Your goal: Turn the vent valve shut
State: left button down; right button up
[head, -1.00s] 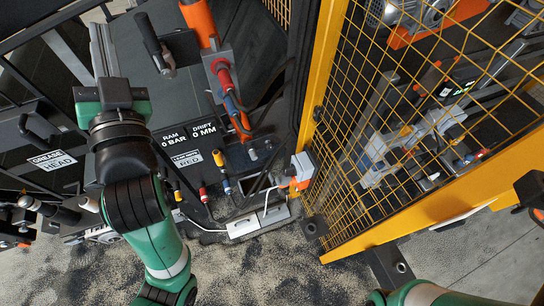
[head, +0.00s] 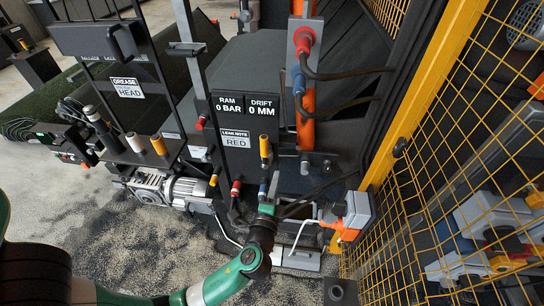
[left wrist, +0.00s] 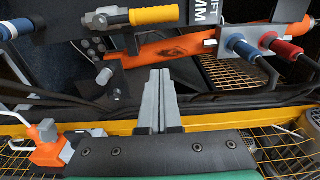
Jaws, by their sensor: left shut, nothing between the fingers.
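I cannot tell for sure which fitting is the vent valve. A lever with a yellow handle (head: 265,147) stands upright below the RAM and DRIFT display; a yellow handle on a grey fitting also shows at the top of the left wrist view (left wrist: 153,16). A red-capped fitting (head: 236,187) and a blue one (head: 262,190) sit lower on the panel. My left gripper (head: 273,183) is in front of the panel, just below the yellow handle and close to the blue fitting. Its fingers are shut and empty in the left wrist view (left wrist: 158,75). My right gripper is not in view.
An orange cylinder (head: 305,115) with dark hoses stands right of the display. An orange and grey unit (head: 350,215) is right of my left gripper. A yellow mesh fence (head: 400,120) closes off the right side. A motor (head: 185,190) sits at the left; gritty floor lies in front.

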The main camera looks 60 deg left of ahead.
aim_at(265, 153)
pick_arm(q)
jog(key=w+a, duration=0.3)
jog(key=a, duration=0.7)
jog(key=shift+a, duration=0.2)
